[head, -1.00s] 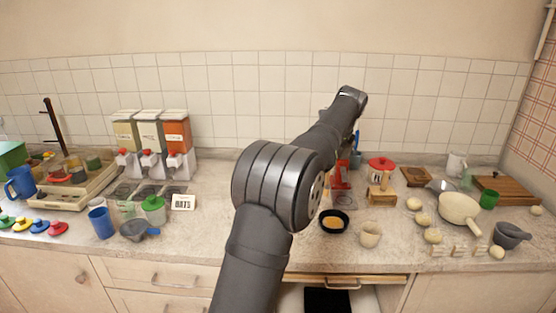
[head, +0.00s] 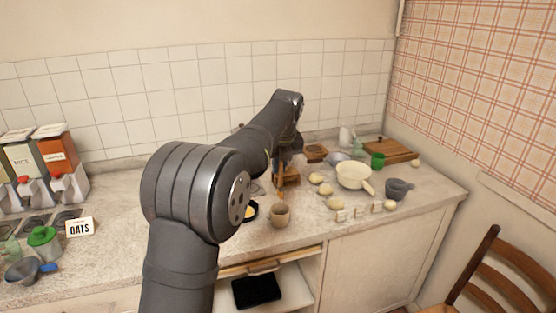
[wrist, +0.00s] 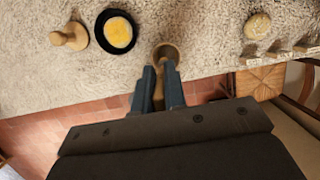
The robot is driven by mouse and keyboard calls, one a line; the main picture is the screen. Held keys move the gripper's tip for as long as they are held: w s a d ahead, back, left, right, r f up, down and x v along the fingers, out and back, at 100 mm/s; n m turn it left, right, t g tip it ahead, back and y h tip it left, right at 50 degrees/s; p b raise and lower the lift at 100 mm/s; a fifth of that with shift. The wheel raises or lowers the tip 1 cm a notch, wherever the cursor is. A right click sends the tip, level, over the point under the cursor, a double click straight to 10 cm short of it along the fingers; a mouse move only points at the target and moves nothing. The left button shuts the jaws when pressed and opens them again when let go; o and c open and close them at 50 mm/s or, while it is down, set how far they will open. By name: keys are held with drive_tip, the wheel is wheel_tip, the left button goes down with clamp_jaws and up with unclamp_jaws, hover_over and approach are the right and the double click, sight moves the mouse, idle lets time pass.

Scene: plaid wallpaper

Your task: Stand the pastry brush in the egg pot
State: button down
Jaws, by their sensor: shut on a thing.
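My gripper (wrist: 161,72) is shut on the pastry brush, whose tan handle (wrist: 158,94) shows between the two dark fingers in the wrist view. A small tan pot (head: 280,215) stands upright near the counter's front edge. In the wrist view its round rim (wrist: 165,50) lies just beyond my fingertips. I cannot tell whether the brush tip is inside the pot or above it. A black dish with yellow, egg-like contents (wrist: 118,32) sits to the left of the pot. In the head view my arm partly covers this dish (head: 251,211).
A wooden knobbed object (wrist: 70,37) stands left of the dish. Dough rounds (head: 325,189), a cream pan (head: 353,175) and a grey mortar (head: 398,188) are to the right. A chair (head: 495,280) stands at the right.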

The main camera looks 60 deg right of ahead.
sight(279, 188)
drive_tip(key=shift+f, duration=4.1)
drive_tip(key=c, duration=1.4)
unclamp_jaws()
drive_tip(key=v, duration=1.7)
drive_tip(key=shift+r, duration=0.2)
drive_tip(key=shift+f, duration=0.1)
